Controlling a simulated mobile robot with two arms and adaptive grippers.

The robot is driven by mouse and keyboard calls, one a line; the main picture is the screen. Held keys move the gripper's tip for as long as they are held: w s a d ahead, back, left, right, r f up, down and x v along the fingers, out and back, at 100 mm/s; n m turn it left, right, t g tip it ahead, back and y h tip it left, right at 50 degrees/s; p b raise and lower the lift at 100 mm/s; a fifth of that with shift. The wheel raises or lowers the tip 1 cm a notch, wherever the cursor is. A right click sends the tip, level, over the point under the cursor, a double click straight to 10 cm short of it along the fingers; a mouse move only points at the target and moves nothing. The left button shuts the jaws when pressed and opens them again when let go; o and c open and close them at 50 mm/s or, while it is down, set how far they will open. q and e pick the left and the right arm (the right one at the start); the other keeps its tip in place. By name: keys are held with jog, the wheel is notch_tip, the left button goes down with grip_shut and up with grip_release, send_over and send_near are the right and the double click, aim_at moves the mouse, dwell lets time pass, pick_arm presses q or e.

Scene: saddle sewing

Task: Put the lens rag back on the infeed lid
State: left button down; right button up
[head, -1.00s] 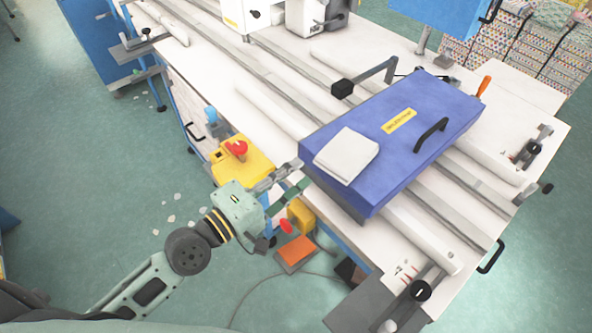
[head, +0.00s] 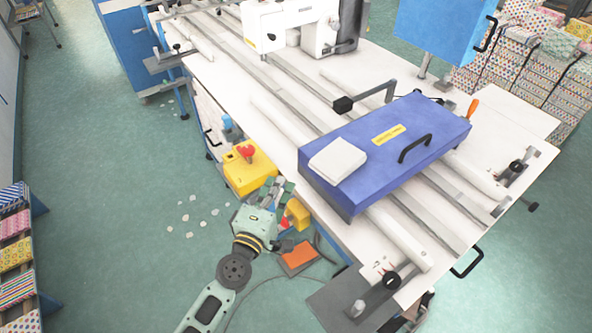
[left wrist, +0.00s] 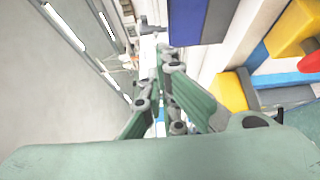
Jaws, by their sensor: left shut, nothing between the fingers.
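The lens rag, a folded white cloth (head: 338,159), lies flat on the left end of the blue infeed lid (head: 425,128). The lid has a yellow label and a black handle, and sits across the rails of the white table. My left gripper (head: 276,189) is shut and empty, off the table's near side, lower left of the lid and apart from the rag. In the left wrist view its closed fingers (left wrist: 163,75) point up the picture. The rag cannot be made out there. My right gripper is not in view.
A yellow box with a red button (head: 248,168) is fixed at the table's side, close to my left gripper. An orange pedal (head: 298,257) lies on the floor below. A black-tipped bracket arm (head: 365,97) stands behind the lid. Open floor lies to the left.

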aim_at(310, 163)
pick_arm(q)
jog(key=w+d, duration=0.4)
jog(key=d, duration=0.1)
jog(key=shift+w, duration=0.3)
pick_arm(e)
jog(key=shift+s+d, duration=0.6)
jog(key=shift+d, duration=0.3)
pick_arm(q)
jog(key=shift+w+d, duration=0.3)
jog(key=shift+d, duration=0.25)
jog(key=shift+w+d, duration=0.25)
jog(key=shift+d, duration=0.25)
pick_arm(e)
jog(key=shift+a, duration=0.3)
pick_arm(q)
jog(key=shift+a, duration=0.25)
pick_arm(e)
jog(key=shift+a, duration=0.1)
